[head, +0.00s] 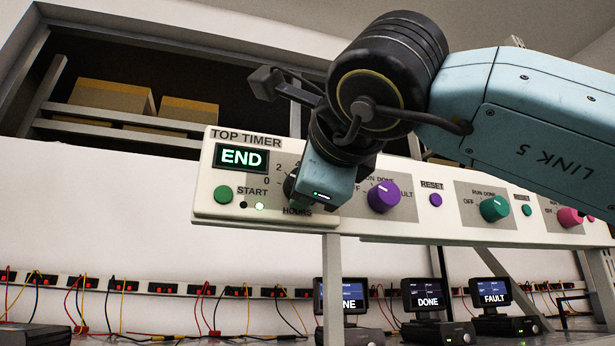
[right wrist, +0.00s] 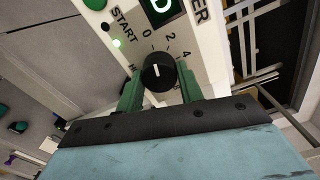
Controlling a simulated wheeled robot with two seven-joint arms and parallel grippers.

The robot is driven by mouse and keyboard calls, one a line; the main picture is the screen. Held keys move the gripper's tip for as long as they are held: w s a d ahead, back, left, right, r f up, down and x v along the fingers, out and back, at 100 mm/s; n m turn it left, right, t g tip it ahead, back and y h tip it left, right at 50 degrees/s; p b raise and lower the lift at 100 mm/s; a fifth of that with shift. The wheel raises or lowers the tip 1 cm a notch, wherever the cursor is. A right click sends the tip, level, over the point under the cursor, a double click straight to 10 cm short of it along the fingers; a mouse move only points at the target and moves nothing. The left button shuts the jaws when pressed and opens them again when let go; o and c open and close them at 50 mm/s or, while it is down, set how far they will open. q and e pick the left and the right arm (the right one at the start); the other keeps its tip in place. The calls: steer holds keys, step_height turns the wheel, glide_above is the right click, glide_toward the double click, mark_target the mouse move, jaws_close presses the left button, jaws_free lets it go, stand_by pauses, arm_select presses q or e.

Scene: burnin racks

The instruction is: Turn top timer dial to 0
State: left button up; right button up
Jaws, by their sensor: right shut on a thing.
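The top timer dial (right wrist: 158,72) is a black knob with a white pointer line, seen in the right wrist view. The line points up, roughly toward the 0 mark (right wrist: 147,32). My right gripper (right wrist: 159,80) is shut on the dial, with a green finger on each side of it. In the head view my right gripper (head: 300,190) covers the dial and part of its scale. The timer display (head: 241,157) reads END. A green START button (head: 223,194) sits below it, with a lit green lamp (head: 259,206) nearby. My left gripper is not in view.
The white control panel (head: 450,226) continues right with a purple knob (head: 383,196), a green knob (head: 494,208) and a pink knob (head: 570,217). Small screens below read DONE (head: 427,293) and FAULT (head: 494,291). Boxes (head: 112,96) lie on a shelf behind.

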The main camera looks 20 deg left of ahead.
steer(key=shift+n, duration=0.5)
steer(key=o, duration=1)
steer(key=b+v, duration=0.4)
steer(key=v, duration=0.9)
steer(key=shift+s+d, duration=0.15)
